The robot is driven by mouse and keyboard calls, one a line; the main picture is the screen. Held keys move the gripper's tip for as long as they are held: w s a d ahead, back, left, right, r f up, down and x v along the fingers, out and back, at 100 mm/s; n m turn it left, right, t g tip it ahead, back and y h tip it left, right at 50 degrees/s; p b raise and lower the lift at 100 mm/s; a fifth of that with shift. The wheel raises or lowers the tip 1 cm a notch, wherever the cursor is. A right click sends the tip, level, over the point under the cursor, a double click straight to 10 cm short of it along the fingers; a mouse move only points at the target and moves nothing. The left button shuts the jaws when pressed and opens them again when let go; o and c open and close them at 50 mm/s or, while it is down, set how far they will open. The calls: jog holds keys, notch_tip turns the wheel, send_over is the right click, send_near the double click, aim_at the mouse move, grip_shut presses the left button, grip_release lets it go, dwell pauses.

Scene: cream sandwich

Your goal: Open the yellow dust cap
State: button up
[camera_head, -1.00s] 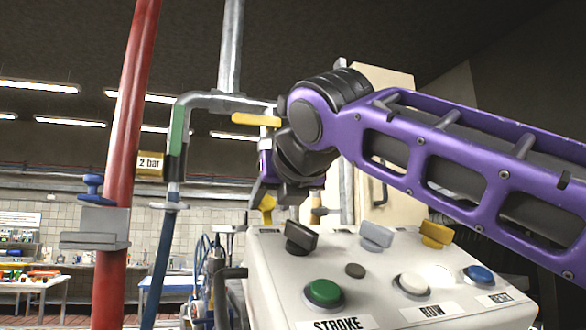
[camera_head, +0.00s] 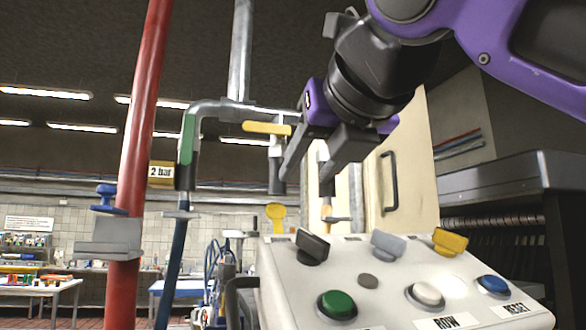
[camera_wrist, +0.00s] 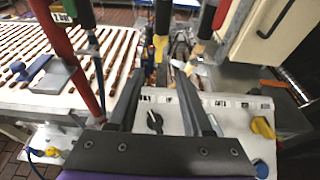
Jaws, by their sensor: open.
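A yellow rounded piece with a narrow stem (camera_head: 275,214), which looks like the dust cap, shows in the head view.
A yellow valve lever (camera_head: 266,128) sits on the pipe above. The white control box (camera_head: 395,288) with knobs and buttons stands in front, below my gripper. A red pipe (camera_head: 140,130) rises at left; a cream cabinet (camera_head: 410,165) stands behind at right.

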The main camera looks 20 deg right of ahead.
aim_at(277, 219)
jog(key=shift+m, duration=0.5)
jog(key=c, duration=0.5)
jog(key=shift+d+r+m, duration=0.1)
jog(key=shift+d+m, duration=0.05)
jog(key=shift+m, duration=0.75)
jog(key=shift+c, duration=1.1)
jog(key=shift+r+m+g, duration=0.1)
jog(key=shift+m+g, duration=0.3)
jog(key=shift+m, duration=0.8)
grip_shut()
jog(key=m+p, duration=0.1)
jog(key=m, duration=0.4)
jog(key=shift+w+r+m+g, duration=0.1)
jog(key=shift+r+m+g, duration=0.05)
jog(key=shift+m+g, duration=0.25)
jog(key=m, duration=0.4)
jog(key=shift+r+g, duration=0.15)
jog(key=shift+g, duration=0.15)
jog(key=m, duration=0.3)
jog(key=shift+w+a, duration=0.15)
jog(key=shift+a, duration=0.1)
jog(key=shift+w+a+f, duration=0.1)
jog(key=shift+w+f, duration=0.1)
jog(key=shift+w, duration=0.1)
jog(key=x, duration=1.3)
jog(key=shift+f, duration=0.2)
